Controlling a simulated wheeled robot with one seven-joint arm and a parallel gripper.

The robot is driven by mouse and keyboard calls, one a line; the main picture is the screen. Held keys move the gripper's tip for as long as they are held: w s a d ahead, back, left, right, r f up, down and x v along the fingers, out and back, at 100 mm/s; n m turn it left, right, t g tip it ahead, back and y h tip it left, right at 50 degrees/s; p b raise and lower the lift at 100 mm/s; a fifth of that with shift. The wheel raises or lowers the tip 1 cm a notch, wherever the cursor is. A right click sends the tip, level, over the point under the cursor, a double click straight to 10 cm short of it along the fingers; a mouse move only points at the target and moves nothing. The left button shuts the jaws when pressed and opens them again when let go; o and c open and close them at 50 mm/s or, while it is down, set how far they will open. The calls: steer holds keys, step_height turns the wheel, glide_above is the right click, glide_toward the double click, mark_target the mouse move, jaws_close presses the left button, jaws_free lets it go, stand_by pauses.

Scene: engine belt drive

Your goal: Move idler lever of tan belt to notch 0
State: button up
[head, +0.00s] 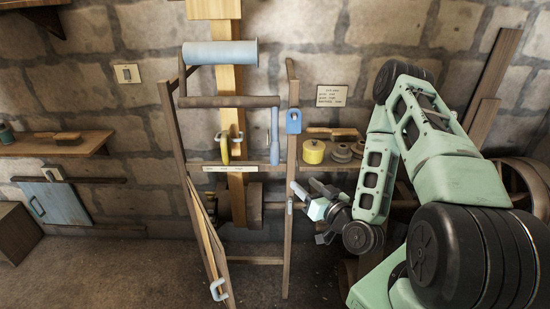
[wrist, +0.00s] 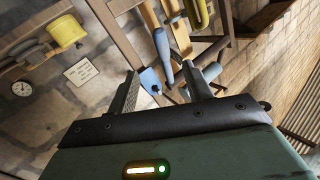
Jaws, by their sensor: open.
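The tan belt (head: 236,115) runs vertically behind a wooden frame; part of it shows in the wrist view (wrist: 180,38). A yellow lever (head: 225,150) hangs in front of the belt, above a pale labelled strip (head: 230,168). A blue-grey lever (head: 274,135) hangs to its right; it also shows in the wrist view (wrist: 162,45), beyond my fingers. I cannot tell which lever is the tan belt's idler lever, and notch marks are too small to read. My gripper (head: 310,189) is open and empty, right of the frame's right post and below the levers.
A blue block (head: 293,121) sits on the right post (head: 291,160). A shelf to its right holds a yellow tin (head: 313,151) and dark pulleys (head: 341,153). A blue-grey roller (head: 220,53) crosses the frame top. A slanted board with a handle (head: 217,289) stands low in front.

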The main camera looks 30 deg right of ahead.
steer(key=w+b, duration=0.1)
steer(key=b, duration=0.6)
glide_toward(278, 159)
steer(key=w+p, duration=0.1)
steer(key=w, duration=0.9)
steer(key=shift+w+d+p, duration=0.1)
steer(key=shift+w+p, duration=0.1)
steer(key=shift+p, duration=0.2)
steer(key=shift+w+f, duration=0.15)
steer(key=shift+w, duration=0.45)
